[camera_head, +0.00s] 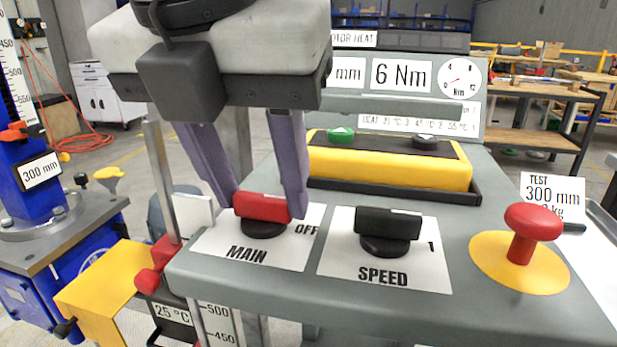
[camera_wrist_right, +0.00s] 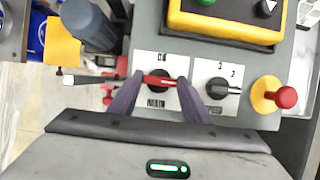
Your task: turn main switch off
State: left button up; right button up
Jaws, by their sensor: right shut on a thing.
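The red handle of the main switch (camera_head: 262,207) sits on a black round base on the grey panel, over a white plate marked MAIN and OFF. Its bar lies roughly left to right in the head view. My right gripper (camera_head: 261,200) reaches down from above, with its purple fingers at the two ends of the bar, shut on it. In the right wrist view the red handle (camera_wrist_right: 158,80) lies between the fingers of the right gripper (camera_wrist_right: 159,86). The OFF mark shows just right of the handle in the head view. My left gripper is not in view.
The black SPEED knob (camera_head: 388,226) is close on the right, and a red mushroom button (camera_head: 533,221) on a yellow disc is farther right. A yellow box (camera_head: 390,165) with green and black buttons stands behind. A blue jack (camera_head: 40,180) is at left.

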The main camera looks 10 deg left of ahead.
dwell(0.3)
jog(key=o, duration=0.8)
jog(key=shift+o, duration=1.2)
